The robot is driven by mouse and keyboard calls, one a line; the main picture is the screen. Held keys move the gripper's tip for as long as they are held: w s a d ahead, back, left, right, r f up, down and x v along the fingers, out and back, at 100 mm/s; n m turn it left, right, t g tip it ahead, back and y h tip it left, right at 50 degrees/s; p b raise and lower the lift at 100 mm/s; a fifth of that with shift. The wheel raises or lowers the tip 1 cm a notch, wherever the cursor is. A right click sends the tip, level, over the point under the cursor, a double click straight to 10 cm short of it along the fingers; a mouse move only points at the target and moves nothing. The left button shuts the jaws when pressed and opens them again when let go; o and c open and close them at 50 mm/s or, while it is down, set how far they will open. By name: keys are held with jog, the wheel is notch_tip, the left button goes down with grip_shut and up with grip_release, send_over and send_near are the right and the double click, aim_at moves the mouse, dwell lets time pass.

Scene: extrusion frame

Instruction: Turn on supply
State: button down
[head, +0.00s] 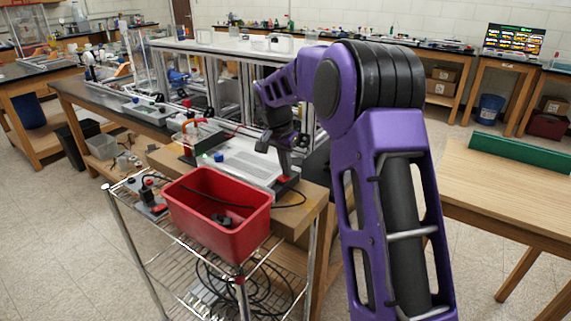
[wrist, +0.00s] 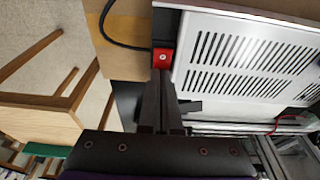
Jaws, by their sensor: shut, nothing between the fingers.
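The supply, a light grey box with slotted vents (head: 245,165), lies on a wooden bench; it also shows in the wrist view (wrist: 245,55). A small red part (wrist: 163,58) with a round metal-looking centre sits at its near corner, and it shows in the head view (head: 288,182). My gripper (wrist: 160,78) is shut and empty, its fingertips right at the red part. In the head view my gripper (head: 284,170) points down at that corner. I cannot tell whether the tips touch the red part. Whether the supply is on cannot be told.
A red bin (head: 220,222) with a black item inside stands on a wire cart (head: 160,245) in front of the bench. A black cable (wrist: 120,40) runs near the red part. A metal extrusion frame (head: 230,85) stands behind. A wooden table (head: 510,190) is at right.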

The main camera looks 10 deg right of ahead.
aim_at(281, 180)
jog(key=shift+s+a, duration=0.1)
jog(key=shift+a, duration=0.05)
jog(key=shift+s+a+b, duration=0.3)
jog(key=shift+s+a, duration=0.2)
jog(key=shift+r, duration=0.15)
jog(key=shift+r+p, duration=0.3)
jog(key=w+d+p+v, duration=0.2)
jog(key=p+v, duration=0.1)
jog(key=v, duration=1)
jog(key=shift+s+a+r, duration=0.25)
jog(key=shift+s+r, duration=0.05)
